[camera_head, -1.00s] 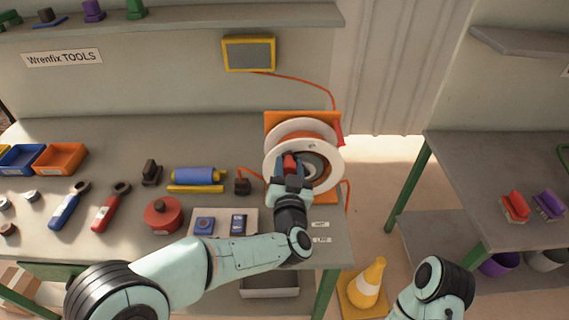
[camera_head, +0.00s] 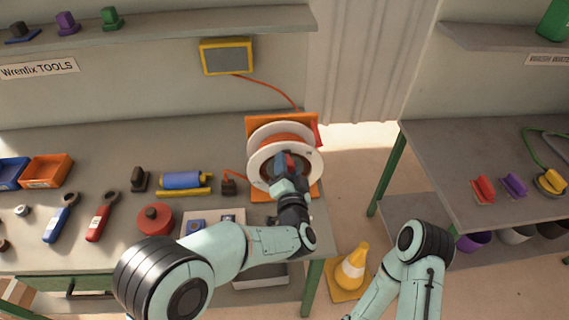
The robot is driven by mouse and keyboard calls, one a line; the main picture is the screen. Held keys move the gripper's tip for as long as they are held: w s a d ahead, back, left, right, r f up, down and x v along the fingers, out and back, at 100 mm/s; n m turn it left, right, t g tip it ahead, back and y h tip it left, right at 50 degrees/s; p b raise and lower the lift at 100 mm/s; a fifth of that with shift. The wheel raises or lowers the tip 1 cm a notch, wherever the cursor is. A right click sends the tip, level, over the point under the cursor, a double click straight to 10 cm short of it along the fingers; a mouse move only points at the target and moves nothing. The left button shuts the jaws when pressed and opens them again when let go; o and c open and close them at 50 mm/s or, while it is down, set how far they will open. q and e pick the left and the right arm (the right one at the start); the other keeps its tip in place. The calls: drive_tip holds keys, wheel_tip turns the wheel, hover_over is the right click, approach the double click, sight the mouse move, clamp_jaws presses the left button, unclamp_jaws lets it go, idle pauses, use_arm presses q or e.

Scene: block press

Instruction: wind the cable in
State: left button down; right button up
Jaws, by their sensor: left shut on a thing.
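A cable reel (camera_head: 306,165) with white flanges stands against an orange stand (camera_head: 283,122) at the right end of the workbench. Orange cable is wound between its flanges. My left gripper (camera_head: 286,176) is at the front of the reel, shut on its red handle (camera_head: 289,161). The gripper hides much of the handle and the lower hub. A stretch of orange cable (camera_head: 237,175) runs from the reel's left side to a dark plug (camera_head: 228,187) on the bench. My right arm shows at the lower right, but its gripper is out of view.
The bench holds a red round canister (camera_head: 155,219), a blue roller (camera_head: 181,181), a red-handled wrench (camera_head: 98,224) and an orange bin (camera_head: 47,170).

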use_arm(q)
drive_tip(key=shift+d, duration=0.1)
idle(0.3)
drive_tip(key=c, duration=0.7)
unclamp_jaws()
drive_tip(key=shift+o, duration=0.2)
drive_tip(key=shift+s, duration=0.15)
drive_tip(key=s+b, duration=0.2)
drive_tip(key=s, duration=1.1)
drive_tip(key=shift+b, duration=0.35)
use_arm(e)
drive_tip(key=s+f, duration=0.2)
drive_tip(key=f, duration=0.1)
drive_tip(key=shift+f, duration=0.15)
use_arm(q)
drive_tip(key=shift+s+f, duration=0.1)
drive_tip(key=shift+s, duration=0.05)
use_arm(e)
drive_tip(key=shift+s, duration=0.1)
